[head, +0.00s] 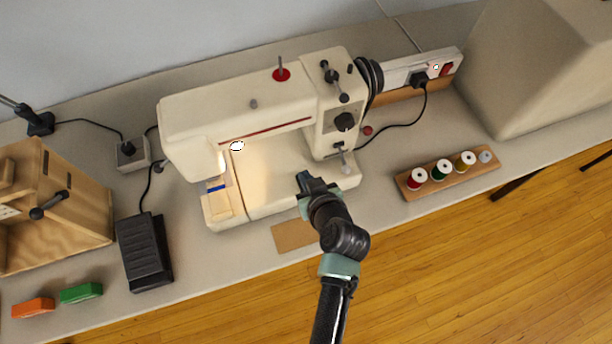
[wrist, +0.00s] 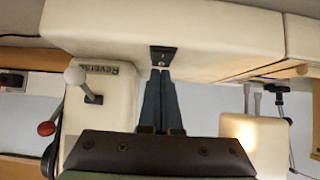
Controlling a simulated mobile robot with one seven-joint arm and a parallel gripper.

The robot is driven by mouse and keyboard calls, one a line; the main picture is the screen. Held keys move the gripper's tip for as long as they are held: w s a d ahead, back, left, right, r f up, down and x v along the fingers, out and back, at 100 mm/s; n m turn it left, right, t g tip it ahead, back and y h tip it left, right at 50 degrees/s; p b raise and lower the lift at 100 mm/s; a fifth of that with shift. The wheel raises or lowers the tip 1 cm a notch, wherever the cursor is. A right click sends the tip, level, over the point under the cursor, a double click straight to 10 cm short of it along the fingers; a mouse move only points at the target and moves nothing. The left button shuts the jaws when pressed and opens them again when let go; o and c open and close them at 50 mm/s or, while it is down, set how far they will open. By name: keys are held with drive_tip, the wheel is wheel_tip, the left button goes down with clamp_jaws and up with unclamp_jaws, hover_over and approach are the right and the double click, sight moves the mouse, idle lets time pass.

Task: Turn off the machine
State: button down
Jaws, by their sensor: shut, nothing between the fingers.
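The machine is a cream sewing machine (head: 235,105) on the grey table, with a lit lamp glowing near its needle end. My gripper (head: 304,181) is at the machine's front, over the bed and near the right-hand pillar. In the wrist view my gripper (wrist: 160,74) has its fingers together and empty. Their tips are at the lower edge of a small black plate (wrist: 163,55) on the cream body; I cannot tell whether they touch it. The plate looks like a switch, its setting unclear. A lever (wrist: 75,77) stands left of the fingers, beside the word "Reverse".
A power strip (head: 400,74) with a red switch is behind the machine. A thread rack (head: 448,176) stands right, a black foot pedal (head: 143,252) left. A wooden box (head: 60,205) is at far left. Bare table lies between machine and rack.

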drive_tip(key=shift+f, duration=0.1)
idle(0.3)
drive_tip(key=shift+w+a+p, duration=0.1)
drive_tip(key=shift+p, duration=0.5)
drive_tip(key=shift+f, duration=0.2)
drive_tip(key=shift+w+a+r, duration=0.2)
drive_tip(key=shift+w+r, duration=0.05)
drive_tip(key=shift+w, duration=0.45)
